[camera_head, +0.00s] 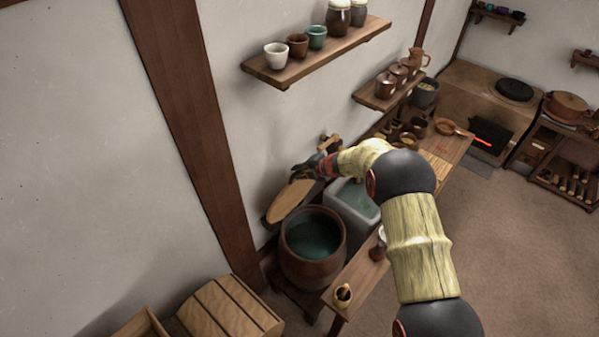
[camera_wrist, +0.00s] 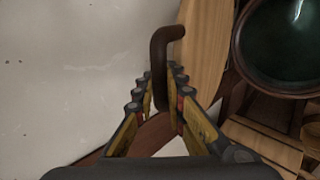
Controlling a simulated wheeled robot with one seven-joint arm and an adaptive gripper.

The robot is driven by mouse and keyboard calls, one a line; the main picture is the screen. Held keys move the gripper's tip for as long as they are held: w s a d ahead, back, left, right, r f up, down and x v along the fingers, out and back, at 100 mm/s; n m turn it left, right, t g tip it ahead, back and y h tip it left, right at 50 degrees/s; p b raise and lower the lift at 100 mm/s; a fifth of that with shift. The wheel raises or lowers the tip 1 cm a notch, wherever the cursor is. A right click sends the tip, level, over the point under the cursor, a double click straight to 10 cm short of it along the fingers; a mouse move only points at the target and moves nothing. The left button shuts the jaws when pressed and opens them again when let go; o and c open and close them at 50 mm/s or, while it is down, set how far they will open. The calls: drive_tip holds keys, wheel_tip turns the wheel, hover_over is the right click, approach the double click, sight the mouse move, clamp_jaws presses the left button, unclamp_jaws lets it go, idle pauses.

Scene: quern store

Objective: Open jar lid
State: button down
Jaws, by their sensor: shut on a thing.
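The jar (camera_head: 318,275) is a large brown barrel-shaped vessel with a dark green inside, and its mouth is uncovered. The round wooden lid (camera_head: 286,204) stands tilted up beside the jar's rim, between the jar and the wall. In the wrist view the lid (camera_wrist: 201,45) shows as a pale wooden strip, with the jar's open mouth (camera_wrist: 285,40) to its right. A dark bent handle (camera_wrist: 160,70) lies between the fingers of my gripper (camera_wrist: 163,88). My gripper (camera_head: 303,174) is shut on this handle, beside the upper part of the lid.
A grey basin (camera_head: 352,207) stands right behind the jar. A wooden bench (camera_head: 360,283) with small cups runs along its right side. A wall shelf (camera_head: 320,50) holds cups and dark jars above. A slatted wooden box (camera_head: 228,310) is at the front. Open floor lies to the right.

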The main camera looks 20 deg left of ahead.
drive_tip(key=c, duration=1.9)
unclamp_jaws()
drive_tip(key=shift+r, duration=0.15)
drive_tip(key=v, duration=1.2)
